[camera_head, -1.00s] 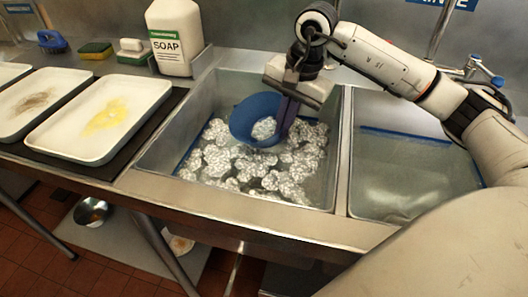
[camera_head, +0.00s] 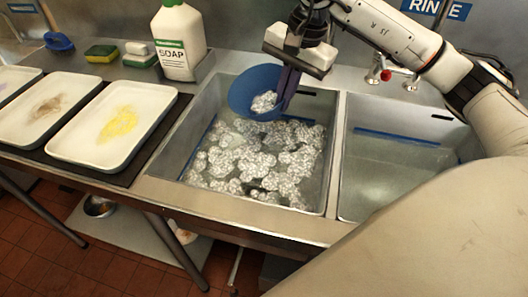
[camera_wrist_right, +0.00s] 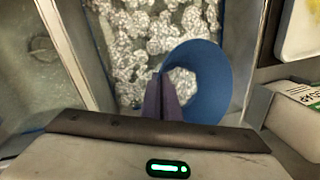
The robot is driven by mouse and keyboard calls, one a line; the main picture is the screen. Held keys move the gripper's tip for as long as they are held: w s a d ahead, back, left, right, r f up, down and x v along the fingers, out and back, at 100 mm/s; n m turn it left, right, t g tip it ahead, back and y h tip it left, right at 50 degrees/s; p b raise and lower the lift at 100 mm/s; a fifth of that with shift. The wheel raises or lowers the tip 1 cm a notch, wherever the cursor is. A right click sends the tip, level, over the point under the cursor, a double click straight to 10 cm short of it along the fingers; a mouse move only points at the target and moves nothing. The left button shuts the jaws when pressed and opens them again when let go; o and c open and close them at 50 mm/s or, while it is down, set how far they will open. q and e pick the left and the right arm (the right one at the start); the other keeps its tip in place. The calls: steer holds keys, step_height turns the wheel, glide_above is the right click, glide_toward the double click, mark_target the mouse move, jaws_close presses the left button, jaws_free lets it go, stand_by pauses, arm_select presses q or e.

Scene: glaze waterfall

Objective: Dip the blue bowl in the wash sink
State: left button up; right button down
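The blue bowl (camera_head: 243,93) is tilted, its inside facing the camera, above the suds at the back of the wash sink (camera_head: 170,166). Some white suds show inside it. My right gripper (camera_head: 286,88) is shut on the bowl's right rim. In the right wrist view the bowl (camera_wrist_right: 215,85) hangs at the dark fingers (camera_wrist_right: 163,98) over the foam. The wash sink holds water with clumps of white foam (camera_head: 260,160). My left gripper is not in view.
The rinse sink (camera_head: 400,165) with clear water lies to the right, under a RINSE sign (camera_head: 432,8). A soap jug (camera_head: 180,42) stands behind left. Stained trays (camera_head: 115,125) lie on the left counter. Sponges (camera_head: 102,53) and a blue brush (camera_head: 58,41) stand behind them.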

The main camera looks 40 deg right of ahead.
step_height(320, 180, up, 7)
steer(key=p, duration=0.5)
steer(key=shift+r, duration=0.15)
stand_by(1.5)
